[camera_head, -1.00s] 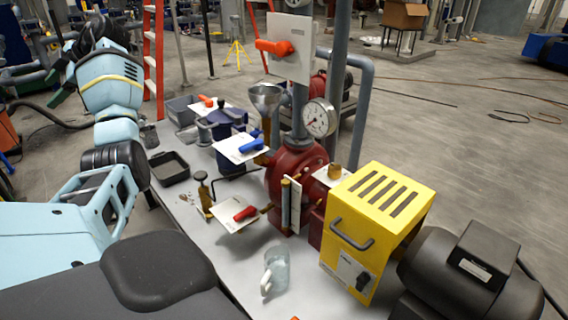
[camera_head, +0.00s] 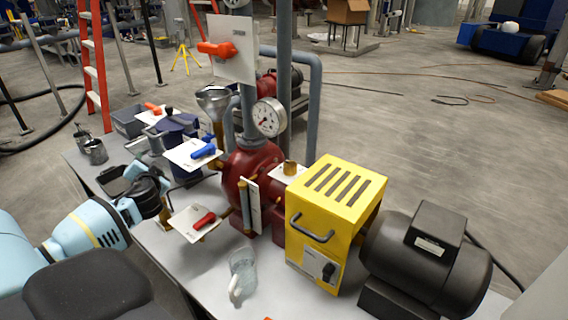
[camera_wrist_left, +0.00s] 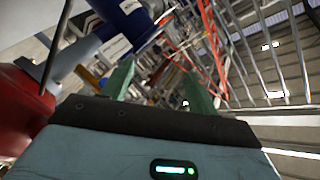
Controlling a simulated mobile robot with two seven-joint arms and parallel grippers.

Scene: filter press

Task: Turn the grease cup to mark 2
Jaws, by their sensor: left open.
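A small brass cap on a white plate, which looks like the grease cup (camera_head: 290,168), stands on top of the red pump housing, just left of the yellow guard, in the head view. Its marks are too small to read. My left gripper (camera_head: 158,188) is over the left part of the bench, well left of the cup and apart from it. In the left wrist view its two green fingers (camera_wrist_left: 160,82) are spread with nothing held between them. The cup cannot be made out in the wrist view. My right gripper is not in view.
Between gripper and cup are a red-lever plate (camera_head: 195,222), a blue-lever plate (camera_head: 193,154) and the red pump (camera_head: 250,160). A gauge (camera_head: 269,117) and pipes rise behind. The yellow guard (camera_head: 330,205) and dark motor (camera_head: 425,260) stand right.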

